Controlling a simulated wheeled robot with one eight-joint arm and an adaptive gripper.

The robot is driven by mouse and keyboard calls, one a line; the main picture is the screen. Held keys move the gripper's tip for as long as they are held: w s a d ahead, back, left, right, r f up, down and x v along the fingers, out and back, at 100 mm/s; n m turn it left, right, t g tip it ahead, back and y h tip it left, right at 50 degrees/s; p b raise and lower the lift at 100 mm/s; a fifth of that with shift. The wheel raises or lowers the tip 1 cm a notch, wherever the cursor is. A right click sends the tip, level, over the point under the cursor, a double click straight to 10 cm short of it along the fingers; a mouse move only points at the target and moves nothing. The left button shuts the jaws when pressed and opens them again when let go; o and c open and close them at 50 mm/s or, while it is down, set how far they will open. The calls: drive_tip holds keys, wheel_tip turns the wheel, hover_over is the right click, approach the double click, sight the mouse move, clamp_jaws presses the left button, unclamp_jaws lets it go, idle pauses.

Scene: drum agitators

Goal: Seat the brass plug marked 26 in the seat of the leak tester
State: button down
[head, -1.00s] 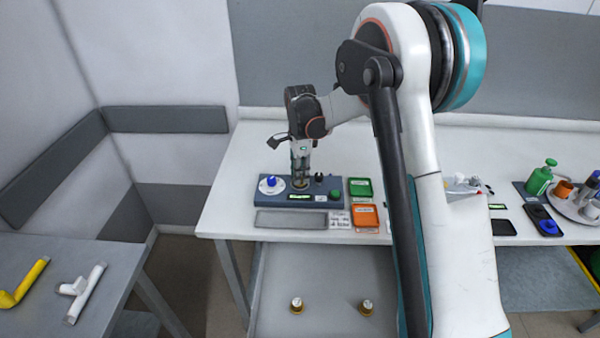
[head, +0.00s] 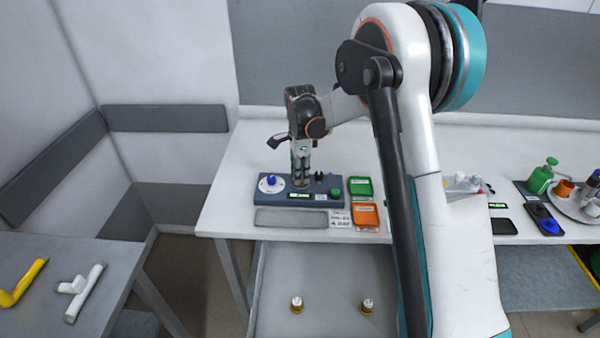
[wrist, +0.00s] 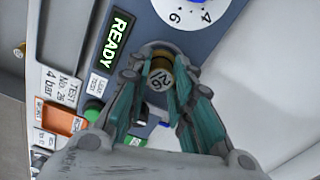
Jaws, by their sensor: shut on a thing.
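The brass plug marked 26 (wrist: 160,80) is between my gripper's fingers in the wrist view, its pale numbered top facing the camera. My gripper (wrist: 158,66) is shut on it. In the head view my gripper (head: 300,183) points down at the middle of the blue-grey leak tester (head: 265,199). The seat (wrist: 157,48) shows as a round grey rim right at the plug, partly hidden by fingers and plug. I cannot tell how deep the plug sits in it. The tester's display (wrist: 117,38) reads READY.
The tester carries a white dial with a blue knob (head: 271,181) and a green button (head: 335,194). A green tray (head: 360,187) and an orange tray (head: 365,215) lie to its right. Two other brass plugs (head: 297,305) (head: 367,307) stand on the lower shelf.

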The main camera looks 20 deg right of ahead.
drive_tip(key=c, duration=1.3)
unclamp_jaws()
drive_tip(key=shift+c, duration=0.2)
drive_tip(key=shift+o, duration=0.6)
drive_tip(key=shift+o, duration=1.1)
drive_tip(key=shift+r, duration=0.15)
drive_tip(key=shift+r+p, duration=0.7)
drive_tip(key=shift+r, duration=0.45)
drive_tip(key=shift+r, duration=0.15)
drive_tip(key=shift+r+p, duration=1.4)
drive_tip(key=shift+r, duration=0.95)
